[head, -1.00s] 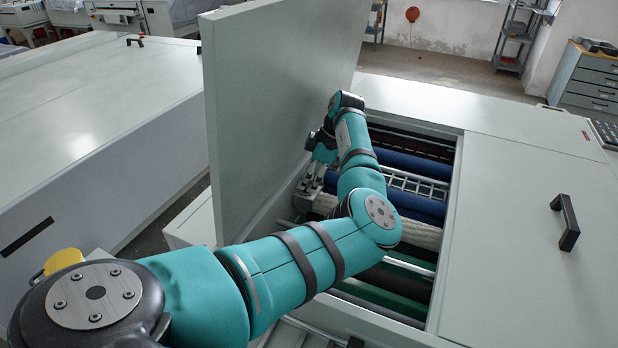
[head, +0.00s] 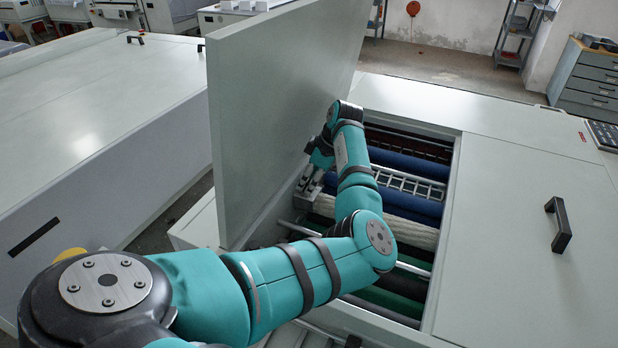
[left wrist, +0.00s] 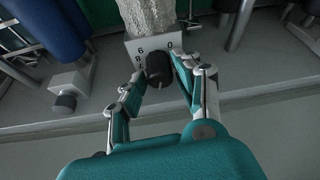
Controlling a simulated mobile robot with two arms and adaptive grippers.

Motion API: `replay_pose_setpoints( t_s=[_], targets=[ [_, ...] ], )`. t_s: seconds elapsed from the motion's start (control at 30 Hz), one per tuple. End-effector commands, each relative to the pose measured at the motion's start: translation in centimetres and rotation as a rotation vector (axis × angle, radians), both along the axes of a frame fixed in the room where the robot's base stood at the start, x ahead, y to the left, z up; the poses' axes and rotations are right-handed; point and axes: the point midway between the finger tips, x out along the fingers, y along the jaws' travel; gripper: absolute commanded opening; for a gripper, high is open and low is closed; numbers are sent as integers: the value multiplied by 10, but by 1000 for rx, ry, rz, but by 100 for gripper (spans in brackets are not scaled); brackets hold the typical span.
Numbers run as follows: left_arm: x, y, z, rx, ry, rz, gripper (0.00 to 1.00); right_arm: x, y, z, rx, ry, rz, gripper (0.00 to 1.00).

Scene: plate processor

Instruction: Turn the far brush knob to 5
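The black brush knob (left wrist: 157,68) sits on a pale block (left wrist: 136,47) in the left wrist view. A light mark shows at the knob's lower edge. My left gripper (left wrist: 166,78) has its fingers spread on either side of this knob, apart from each other. Whether they touch it is unclear. In the head view my left gripper (head: 309,182) reaches into the open bay beside the raised lid, and the knob cannot be made out there. My right gripper is not in view.
A second dark knob (left wrist: 65,102) on its own block stands at the left. The raised lid (head: 285,110) stands close beside my left arm. Rollers, including a blue one (head: 410,165) and a pale textured one (head: 415,234), fill the bay.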

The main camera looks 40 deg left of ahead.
Motion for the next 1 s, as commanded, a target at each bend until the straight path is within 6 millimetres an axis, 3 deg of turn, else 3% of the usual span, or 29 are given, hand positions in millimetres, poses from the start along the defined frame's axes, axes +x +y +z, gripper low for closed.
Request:
replay_pose_setpoints(
  t_s=[0.1,0.47,1.0],
  targets=[
    [0,0,0,0,0,1,49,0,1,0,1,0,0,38],
    [2,-2,7,2,-2,0,49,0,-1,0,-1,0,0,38],
    [18,-37,98,1,-2,-1,49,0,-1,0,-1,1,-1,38]
  ],
)
